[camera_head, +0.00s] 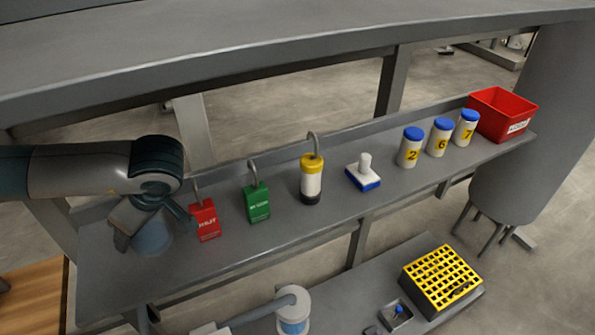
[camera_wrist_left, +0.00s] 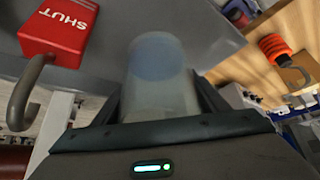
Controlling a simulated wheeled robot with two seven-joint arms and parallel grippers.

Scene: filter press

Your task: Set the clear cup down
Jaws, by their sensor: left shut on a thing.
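The clear cup (camera_head: 153,238) is a translucent, bluish cup at the left end of the grey shelf (camera_head: 290,225). My left gripper (camera_head: 148,222) is shut on it from above and partly hides it in the head view. In the left wrist view the cup (camera_wrist_left: 160,80) stands between the two fingers (camera_wrist_left: 160,100), with the grey shelf surface beyond it. I cannot tell whether the cup's base touches the shelf. My right gripper is not in view.
A red padlock (camera_head: 207,222) stands close right of the cup. A yellow rack (camera_head: 440,280) sits lower.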

